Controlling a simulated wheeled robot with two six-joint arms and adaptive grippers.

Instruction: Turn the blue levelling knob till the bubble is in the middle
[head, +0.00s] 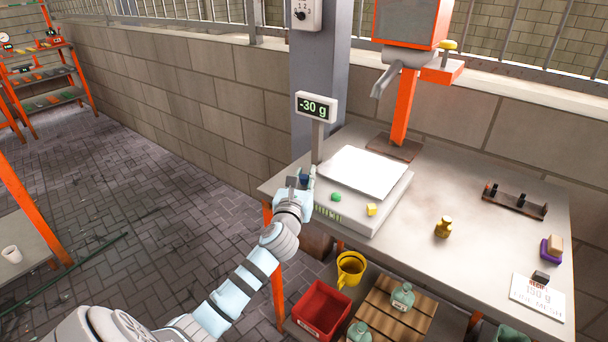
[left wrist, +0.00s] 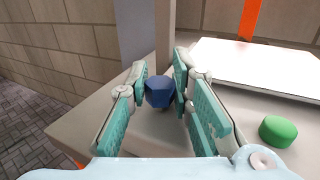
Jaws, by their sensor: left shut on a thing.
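The blue levelling knob (left wrist: 158,91) is between the teal finger pads of my left gripper (left wrist: 160,92) in the left wrist view, and the gripper is shut on it. In the head view my left gripper (head: 301,180) is at the left front corner of the scale (head: 372,219), with the knob mostly hidden by the fingers. The scale has a white plate (head: 362,171) and a display (head: 316,106) reading -30 g. I cannot make out a bubble in either view. My right gripper is not in view.
A brass weight (head: 443,228), a dark rack (head: 515,202) and a card (head: 538,297) are on the bench to the right. A grey post (head: 318,75) stands behind the scale.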

